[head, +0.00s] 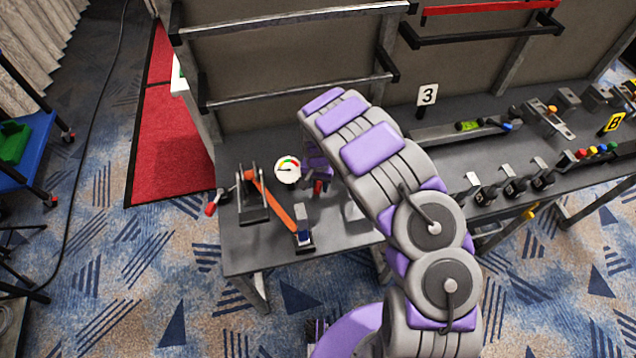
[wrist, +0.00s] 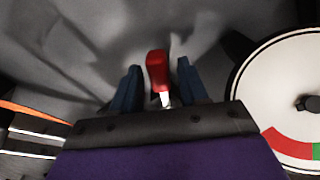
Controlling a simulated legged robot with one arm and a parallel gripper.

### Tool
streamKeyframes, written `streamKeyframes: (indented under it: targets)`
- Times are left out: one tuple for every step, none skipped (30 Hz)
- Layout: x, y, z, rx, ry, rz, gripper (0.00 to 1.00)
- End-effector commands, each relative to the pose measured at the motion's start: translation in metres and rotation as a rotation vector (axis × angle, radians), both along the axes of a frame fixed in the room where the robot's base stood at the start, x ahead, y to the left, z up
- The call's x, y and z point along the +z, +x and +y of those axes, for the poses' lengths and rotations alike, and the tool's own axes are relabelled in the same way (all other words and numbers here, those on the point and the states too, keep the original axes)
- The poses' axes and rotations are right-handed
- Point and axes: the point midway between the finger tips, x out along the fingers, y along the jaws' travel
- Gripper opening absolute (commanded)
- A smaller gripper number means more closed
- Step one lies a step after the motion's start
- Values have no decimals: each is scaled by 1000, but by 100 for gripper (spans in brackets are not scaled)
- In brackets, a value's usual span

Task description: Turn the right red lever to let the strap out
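The right red lever (head: 317,187) is on the table beside the gauge, at the tip of my arm. In the wrist view the red lever (wrist: 157,70) with its metal stem stands between the two dark fingers of my gripper (wrist: 159,88). Gaps show on both sides, so the gripper is open around it. In the head view my gripper (head: 318,172) is partly hidden by my arm. The orange strap (head: 270,201) runs from a black stand (head: 251,205) to a blue-topped block (head: 304,237). Another red lever (head: 211,208) is at the table's left edge.
A round gauge (head: 288,169) stands close left of my gripper; it fills the right of the wrist view (wrist: 285,95). Metal rails (head: 300,90) cross the panel behind. A sign "3" (head: 427,95) and several knobs and levers are farther right on the table.

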Motion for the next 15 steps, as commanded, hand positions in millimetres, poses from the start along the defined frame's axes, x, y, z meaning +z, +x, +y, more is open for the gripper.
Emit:
streamKeyframes:
  targets:
    - [0, 0, 0, 0, 0, 0, 38]
    - [0, 0, 0, 0, 0, 0, 36]
    - [0, 0, 0, 0, 0, 0, 32]
    - [0, 0, 0, 0, 0, 0, 29]
    - [0, 0, 0, 0, 0, 0, 26]
    - [0, 0, 0, 0, 0, 0, 22]
    - [0, 0, 0, 0, 0, 0, 19]
    - [0, 0, 0, 0, 0, 0, 16]
    - [0, 0, 0, 0, 0, 0, 13]
    - [0, 0, 0, 0, 0, 0, 10]
    - [0, 0, 0, 0, 0, 0, 7]
    - [0, 0, 0, 0, 0, 0, 3]
    - [0, 0, 0, 0, 0, 0, 0]
    - [0, 0, 0, 0, 0, 0, 0]
    - [0, 0, 0, 0, 0, 0, 0]
